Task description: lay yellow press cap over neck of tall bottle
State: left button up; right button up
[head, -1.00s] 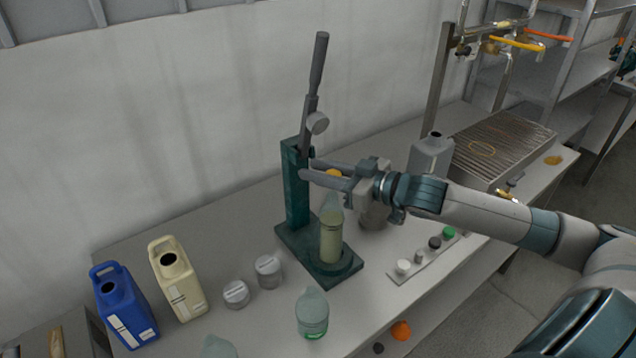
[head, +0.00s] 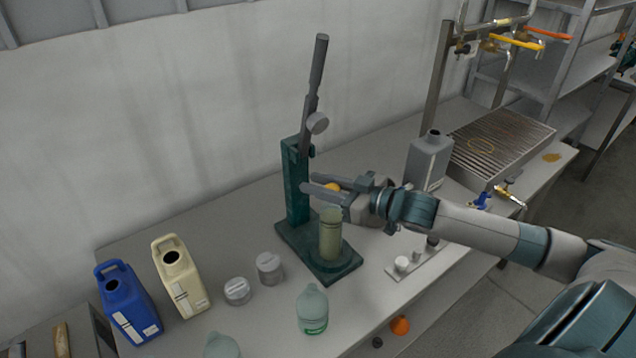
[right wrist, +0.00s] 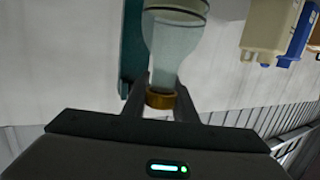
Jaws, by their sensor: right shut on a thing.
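My right gripper (head: 308,183) is shut on the yellow press cap (head: 332,187), just above the tall bottle (head: 330,238). The bottle is pale yellow-green and stands upright on the base of the green lever press (head: 297,195); the gripper covers its neck in the head view. In the right wrist view, which appears upside down, the cap (right wrist: 160,98) sits between the two fingers at the end of the clear bottle neck (right wrist: 172,62). They line up closely; I cannot tell how firmly the cap sits. My left gripper is out of view.
Blue (head: 127,305) and cream (head: 182,278) jugs stand at the left, near two small jars (head: 269,268). A squat bottle (head: 312,310) is in front. A cap strip (head: 408,264), grey jug (head: 429,160) and grated tray (head: 500,145) are at the right.

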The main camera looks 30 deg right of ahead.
jog(key=shift+f, duration=0.6)
jog(key=o, duration=1)
